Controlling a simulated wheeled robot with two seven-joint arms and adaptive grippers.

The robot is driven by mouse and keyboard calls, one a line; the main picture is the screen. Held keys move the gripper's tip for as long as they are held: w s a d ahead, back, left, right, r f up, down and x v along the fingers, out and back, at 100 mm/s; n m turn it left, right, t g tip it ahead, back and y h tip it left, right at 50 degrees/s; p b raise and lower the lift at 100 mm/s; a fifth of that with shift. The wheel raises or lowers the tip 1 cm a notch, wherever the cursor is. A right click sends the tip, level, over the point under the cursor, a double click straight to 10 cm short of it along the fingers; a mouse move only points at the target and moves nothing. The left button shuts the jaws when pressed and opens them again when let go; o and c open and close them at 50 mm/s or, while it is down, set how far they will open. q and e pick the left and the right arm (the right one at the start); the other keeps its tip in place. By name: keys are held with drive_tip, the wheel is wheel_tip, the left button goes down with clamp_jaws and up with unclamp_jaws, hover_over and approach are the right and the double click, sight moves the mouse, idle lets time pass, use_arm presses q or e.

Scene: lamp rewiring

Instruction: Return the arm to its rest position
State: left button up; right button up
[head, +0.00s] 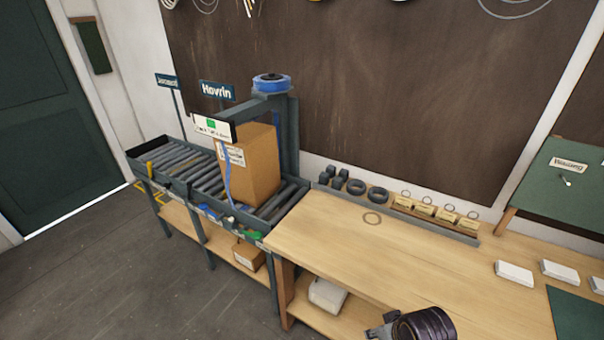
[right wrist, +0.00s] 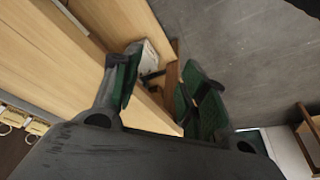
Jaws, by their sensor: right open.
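My right gripper (right wrist: 162,64) shows in the right wrist view with its two green-padded fingers spread apart and nothing between them. Beyond the fingers are the wooden workbench edge, the lower shelf and the grey floor. In the head view, a dark ribbed part of my arm and a small grey piece show at the bottom edge, over the front of the workbench (head: 330,235). The fingers cannot be made out there. My left gripper is in neither view.
A conveyor (head: 180,163) carrying a cardboard box (head: 252,165) stands left of the bench. Dark rings (head: 377,194) and small tagged cards (head: 424,209) line the bench's back. White blocks (head: 514,273) lie at right. A pale box (head: 328,295) sits on the lower shelf. The bench middle is mostly clear.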

drive_tip(key=s+d+f+g+b, duration=0.1)
drive_tip(key=s+f+b, duration=0.2)
drive_tip(key=f, duration=1.6)
drive_tip(key=s+d+f+b, duration=0.1)
drive_tip(key=s+f+b, duration=0.1)
drive_tip(key=f, duration=1.6)
drive_tip(key=s+d+f+b, duration=0.2)
drive_tip(key=s+f, duration=0.9)
drive_tip(key=f, duration=0.1)
drive_tip(key=s+d+f+g+h+b, duration=0.1)
drive_tip(key=s+d+f+b, duration=0.1)
drive_tip(key=s+f, duration=0.9)
drive_tip(key=shift+d+f+g+b, duration=0.25)
drive_tip(key=shift+f+b, duration=0.25)
drive_tip(key=shift+f, duration=0.45)
drive_tip(key=shift+s, duration=0.1)
